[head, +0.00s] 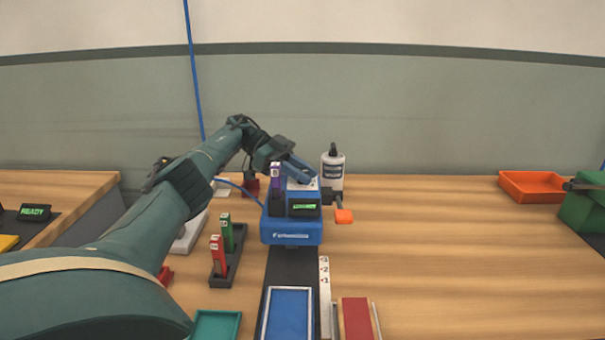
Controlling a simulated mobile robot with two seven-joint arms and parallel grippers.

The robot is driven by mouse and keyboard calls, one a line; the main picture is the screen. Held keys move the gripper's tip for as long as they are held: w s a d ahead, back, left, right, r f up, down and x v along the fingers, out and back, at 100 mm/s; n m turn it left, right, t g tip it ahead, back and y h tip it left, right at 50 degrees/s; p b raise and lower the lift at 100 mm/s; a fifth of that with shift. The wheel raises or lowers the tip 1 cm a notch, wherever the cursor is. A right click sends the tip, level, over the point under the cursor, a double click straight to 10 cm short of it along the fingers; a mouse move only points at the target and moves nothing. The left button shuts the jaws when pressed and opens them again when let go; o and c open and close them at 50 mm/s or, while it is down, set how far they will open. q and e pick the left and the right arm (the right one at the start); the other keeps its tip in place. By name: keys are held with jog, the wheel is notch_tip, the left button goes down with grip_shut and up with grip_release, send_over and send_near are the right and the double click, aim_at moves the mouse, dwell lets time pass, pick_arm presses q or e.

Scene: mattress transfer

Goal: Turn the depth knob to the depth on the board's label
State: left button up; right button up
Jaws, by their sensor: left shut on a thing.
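A blue machine (290,233) stands on the wooden table with a small dark display (304,207) showing green text too small to read. My left gripper (302,172) reaches over its top from the left and is shut at the light top plate (303,185). The depth knob seems to be between the fingers, which hide it, so its setting cannot be read. A purple labelled block (275,172) stands upright at the machine's left. A blue board (287,316) lies in a pale frame on the black track in front; no readable label shows.
Green (227,232) and red (217,256) labelled blocks stand in a dark holder to the left. A white bottle (333,169) stands behind the machine, an orange part (343,216) at its right. A red panel (356,319) lies in front. The right table is mostly clear, with an orange tray (533,201).

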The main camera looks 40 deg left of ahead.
pick_arm(q)
jog(key=o, duration=1)
notch_tip(320, 180, up, 10)
jog(key=shift+r+p, duration=0.1)
jog(key=shift+p, duration=0.7)
